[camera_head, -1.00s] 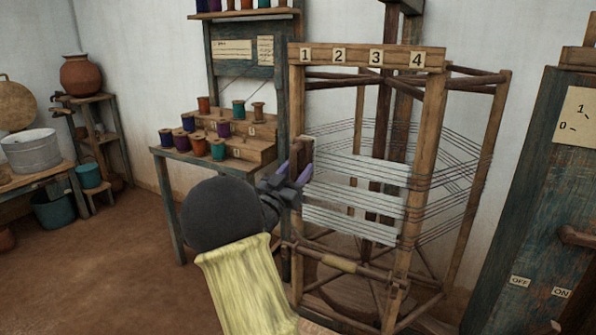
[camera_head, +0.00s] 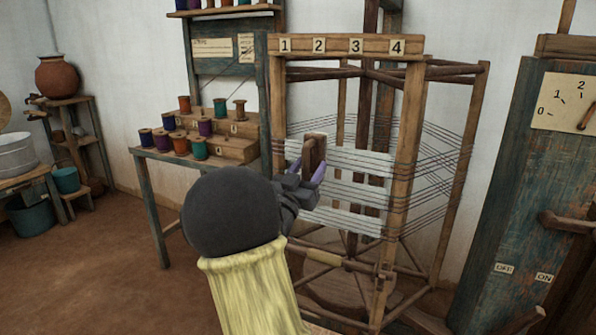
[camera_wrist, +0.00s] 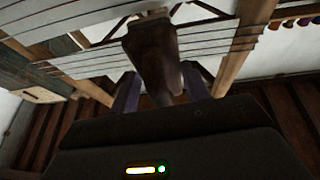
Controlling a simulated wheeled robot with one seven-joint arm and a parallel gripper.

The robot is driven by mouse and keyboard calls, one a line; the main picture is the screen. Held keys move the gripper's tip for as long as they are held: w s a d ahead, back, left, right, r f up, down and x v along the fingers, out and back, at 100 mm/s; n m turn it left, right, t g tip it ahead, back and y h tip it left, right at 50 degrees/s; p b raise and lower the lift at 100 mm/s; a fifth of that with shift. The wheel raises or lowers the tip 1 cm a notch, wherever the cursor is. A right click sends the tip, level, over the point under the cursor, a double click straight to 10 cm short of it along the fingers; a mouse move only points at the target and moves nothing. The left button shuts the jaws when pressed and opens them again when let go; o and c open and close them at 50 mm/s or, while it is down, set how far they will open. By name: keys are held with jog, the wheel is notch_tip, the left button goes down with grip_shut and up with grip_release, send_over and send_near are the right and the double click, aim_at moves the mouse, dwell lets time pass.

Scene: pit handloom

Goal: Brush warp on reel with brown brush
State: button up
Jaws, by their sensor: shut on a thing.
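The brown brush (camera_head: 314,153) is held upright between the purple fingers of my gripper (camera_head: 308,173). It is in front of the left part of the warp on the reel. In the wrist view the brush (camera_wrist: 155,60) stands between the two fingers (camera_wrist: 160,95), with its far end close to the white warp bands. I cannot tell for sure whether its bristles touch them. The warp (camera_head: 360,162) shows as white bands and dark threads stretched around the wooden reel (camera_head: 403,150). The brush and my gripper hide part of the bands' left end.
A numbered board (camera_head: 345,46) tops the reel's front. A stepped rack (camera_head: 220,148) with several thread spools stands on a table to the left. A blue-green panel (camera_head: 510,190) with a dial and OFF/ON labels stands right. Brown floor is open at lower left.

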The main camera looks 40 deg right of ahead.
jog(key=s+d+b, duration=0.2)
jog(key=s+d, duration=0.1)
jog(key=s, duration=0.4)
jog(key=s+d+b, duration=0.3)
jog(key=s, duration=0.5)
jog(key=shift+s+d, duration=0.15)
dwell(0.4)
jog(key=s+a+p, duration=0.1)
jog(key=s+a, duration=0.2)
jog(key=a, duration=0.6)
jog(key=shift+s+a, duration=0.15)
jog(key=shift+s, duration=0.25)
dwell(0.6)
